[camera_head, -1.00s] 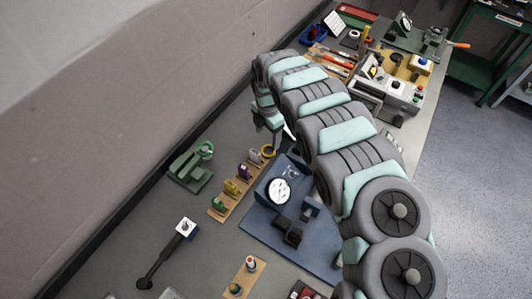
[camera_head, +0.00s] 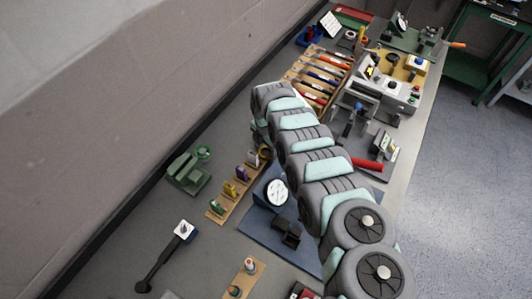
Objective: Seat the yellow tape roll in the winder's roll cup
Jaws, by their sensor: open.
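My arm reaches over the bench and hides its own end; my gripper's fingers do not show behind the arm links. I cannot pick out the winder's roll cup with certainty. A green machine (camera_head: 407,38) with an orange-handled crank stands at the back right. A small green device (camera_head: 188,172) with a green ring on top stands near the wall.
A tan rack (camera_head: 227,200) holds several coloured pieces beside a blue base plate (camera_head: 262,228) with a white round dial (camera_head: 277,192). A tool board (camera_head: 318,75) and a grey fixture (camera_head: 385,95) lie beyond. A black-handled tool (camera_head: 165,258) lies front left.

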